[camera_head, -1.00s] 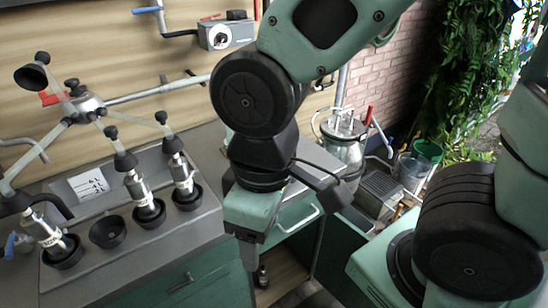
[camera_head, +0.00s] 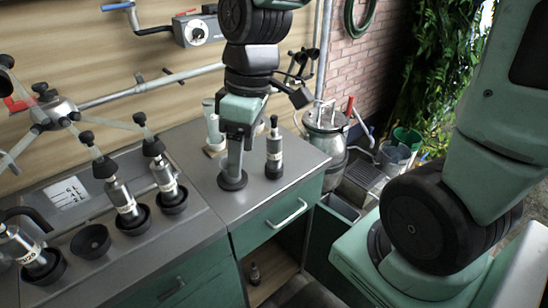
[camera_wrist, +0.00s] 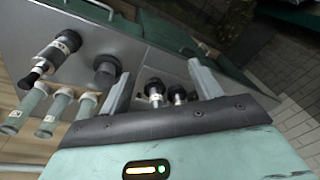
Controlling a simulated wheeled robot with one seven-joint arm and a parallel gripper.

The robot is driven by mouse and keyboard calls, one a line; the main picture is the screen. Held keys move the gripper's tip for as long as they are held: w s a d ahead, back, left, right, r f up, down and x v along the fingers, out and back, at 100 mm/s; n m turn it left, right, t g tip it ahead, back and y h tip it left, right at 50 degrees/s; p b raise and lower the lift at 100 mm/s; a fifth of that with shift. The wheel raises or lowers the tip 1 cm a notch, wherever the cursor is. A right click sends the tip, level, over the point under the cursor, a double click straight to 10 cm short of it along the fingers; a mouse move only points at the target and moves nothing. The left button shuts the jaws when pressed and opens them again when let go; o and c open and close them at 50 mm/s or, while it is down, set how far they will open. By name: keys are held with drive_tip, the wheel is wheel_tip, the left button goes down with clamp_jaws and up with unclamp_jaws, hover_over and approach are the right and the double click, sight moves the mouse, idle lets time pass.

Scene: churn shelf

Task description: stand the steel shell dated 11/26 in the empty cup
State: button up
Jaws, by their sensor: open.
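Steel shells with white date bands stand in black cups in the rack at the left: one at the front left (camera_head: 28,252), one in the middle (camera_head: 124,204) and one at the right (camera_head: 164,175). The empty black cup (camera_head: 91,242) sits between the front-left and middle ones. Another steel shell (camera_head: 274,152) stands on the counter; it also shows in the wrist view (camera_wrist: 56,50). I cannot read the dates surely. My gripper (camera_head: 238,150) points down, open, left of the counter shell and apart from it. A black round piece (camera_head: 232,182) appears below the gripper, partly hidden.
Pale green tubes (camera_head: 211,128) stand behind my gripper. Hoses with black ends from the metal claw (camera_head: 52,112) hang over the rack. A steel can (camera_head: 325,135) stands right of the counter (camera_head: 215,215). The counter's front part is mostly clear.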

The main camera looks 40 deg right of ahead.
drive_tip(key=w+d+r+t, duration=0.1)
drive_tip(key=w+d+r, duration=0.1)
drive_tip(key=w+d, duration=0.5)
drive_tip(key=n+t+y, duration=0.1)
drive_tip(key=t, duration=0.1)
approach(275, 132)
drive_tip(key=x, duration=0.4)
drive_tip(key=shift+s+f, duration=0.1)
drive_tip(key=shift+f, duration=0.15)
drive_tip(key=shift+w+p+x, duration=0.1)
drive_tip(key=shift+p+x, duration=0.1)
drive_tip(key=shift+x, duration=1.3)
drive_tip(key=shift+w+p+x, duration=0.15)
drive_tip(key=shift+x, duration=1.4)
drive_tip(key=shift+r, duration=0.15)
clamp_jaws()
